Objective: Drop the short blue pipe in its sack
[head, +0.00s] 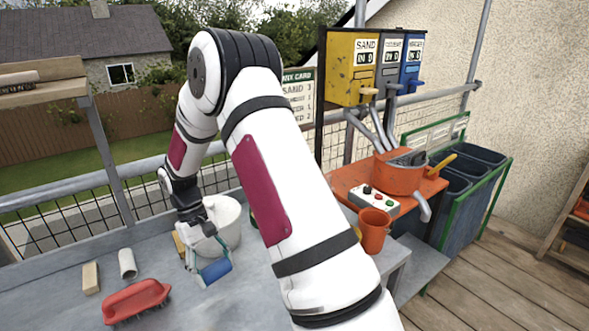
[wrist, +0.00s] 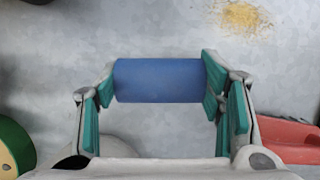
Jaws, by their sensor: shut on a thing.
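The short blue pipe (head: 214,271) is held crosswise in my gripper (head: 208,262), over the grey worktop. In the wrist view the blue pipe (wrist: 160,80) lies level between the two teal-padded fingers of my gripper (wrist: 161,84), one finger at each end. My gripper is shut on it. Several dark sacks (head: 455,214) hang in a green frame (head: 488,207) at the right, far from my gripper. A board stands above them, but its writing is too small to read. The insides of the sacks are mostly hidden.
A white bucket (head: 225,228) stands just behind my gripper. A red brush (head: 137,302), a pale tube (head: 127,264) and a wooden block (head: 91,278) lie to the left. An orange table (head: 345,178) with a mixer (head: 398,175) stands before the sacks.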

